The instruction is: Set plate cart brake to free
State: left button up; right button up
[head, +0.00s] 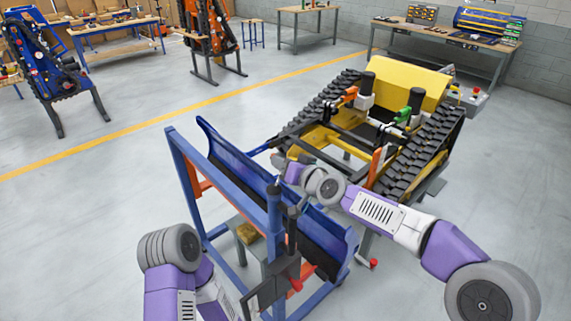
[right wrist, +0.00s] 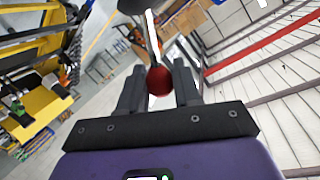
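The plate cart (head: 183,165) is a blue frame bearing a curved dark blue plate (head: 232,153). A red ball knob (head: 373,263) shows low at its right end, and another red knob (head: 296,284) near its front. My right gripper (head: 280,161) reaches over the cart's plate from the right. In the right wrist view its dark fingers stand on both sides of a red ball knob (right wrist: 159,81) on a thin rod; the ball fills the gap. My left arm is at the lower left; its gripper (head: 277,283) is dark and unclear near the front knob.
A yellow tracked carrier (head: 405,80) with black tracks stands just behind the cart, close to my right arm. Workbenches (head: 305,12) line the back. A blue carrier stand (head: 48,70) is at the far left. The floor left of the cart is clear.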

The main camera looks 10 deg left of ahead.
jog(key=o, duration=0.3)
jog(key=shift+o, duration=0.2)
jog(key=b+v, duration=0.2)
jog(key=v, duration=0.5)
jog(key=shift+s+d, duration=0.2)
